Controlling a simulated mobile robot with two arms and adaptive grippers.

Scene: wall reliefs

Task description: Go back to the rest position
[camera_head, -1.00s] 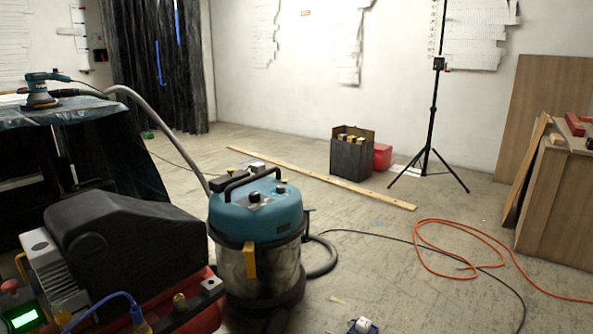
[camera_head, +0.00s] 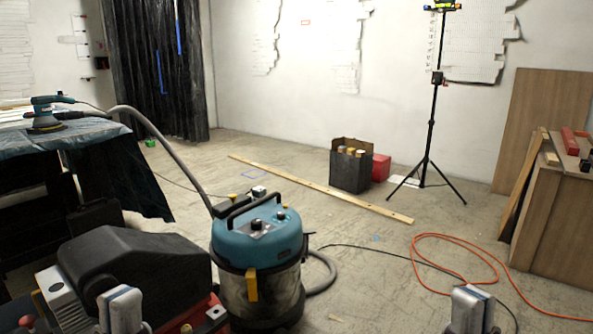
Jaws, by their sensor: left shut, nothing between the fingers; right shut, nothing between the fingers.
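In the head view my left gripper (camera_head: 122,308) shows at the bottom left, in front of the black and red machine. My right gripper (camera_head: 472,308) shows at the bottom right, over the floor near the orange cable. Both are grey, point upward in the picture and look shut, with nothing held. Their lower parts are cut off by the bottom edge of the picture.
A blue vacuum (camera_head: 259,240) and a black compressor-like machine (camera_head: 135,270) stand close in front. An orange cable (camera_head: 420,262) lies on the floor at right. Further back are a wooden plank (camera_head: 320,188), a dark box (camera_head: 350,166), a tripod (camera_head: 430,130) and wooden panels (camera_head: 560,220).

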